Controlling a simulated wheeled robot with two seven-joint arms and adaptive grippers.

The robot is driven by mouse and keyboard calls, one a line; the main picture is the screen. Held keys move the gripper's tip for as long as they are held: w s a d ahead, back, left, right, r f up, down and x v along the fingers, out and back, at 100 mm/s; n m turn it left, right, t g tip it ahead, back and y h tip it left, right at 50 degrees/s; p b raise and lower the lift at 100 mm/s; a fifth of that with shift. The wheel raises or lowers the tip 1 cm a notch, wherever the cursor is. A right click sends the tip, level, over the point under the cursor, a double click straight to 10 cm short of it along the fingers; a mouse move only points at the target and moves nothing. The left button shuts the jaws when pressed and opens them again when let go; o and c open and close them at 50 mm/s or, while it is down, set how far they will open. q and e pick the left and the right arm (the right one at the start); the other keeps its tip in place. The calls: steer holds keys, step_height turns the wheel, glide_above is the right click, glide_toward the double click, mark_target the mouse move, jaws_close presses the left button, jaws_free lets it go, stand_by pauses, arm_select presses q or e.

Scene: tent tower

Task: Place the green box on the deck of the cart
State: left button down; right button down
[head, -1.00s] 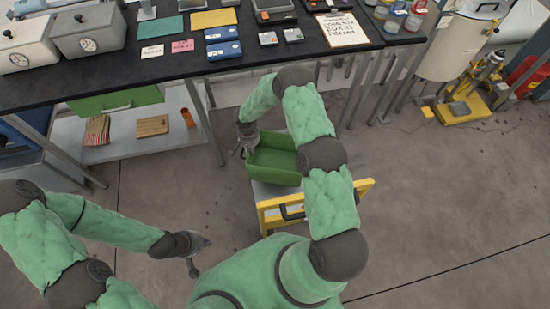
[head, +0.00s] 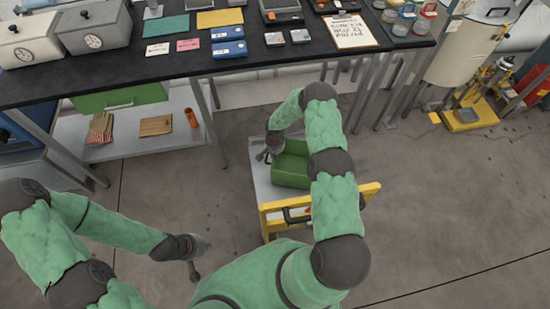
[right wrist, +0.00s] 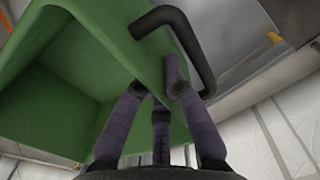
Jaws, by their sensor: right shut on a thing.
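The green box (head: 291,170) is an open bin, partly hidden behind my right arm in the head view. Its green wall also fills much of the right wrist view (right wrist: 75,60). My right gripper (head: 265,155) is shut on the box at its left side; in the right wrist view the fingers (right wrist: 160,95) close on its wall. The box is over the grey deck (head: 262,185) of the cart; I cannot tell whether it touches. My left gripper (head: 202,262) is empty, fingers apart, over bare floor left of the cart.
The cart's yellow end frame (head: 275,206) stands on the near side. A black workbench (head: 130,85) with bins, boxes and cards runs along the back. A white drum (head: 455,55) and a yellow-based device (head: 468,118) stand at right. Floor left of the cart is clear.

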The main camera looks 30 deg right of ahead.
steer(key=shift+w+f, duration=0.1)
steer(key=shift+f, duration=0.6)
steer(key=shift+f, duration=0.15)
steer(key=c, duration=1.3)
jaws_free()
step_height(320, 180, up, 12)
steer(key=p, duration=0.3)
steer(key=shift+a, duration=0.1)
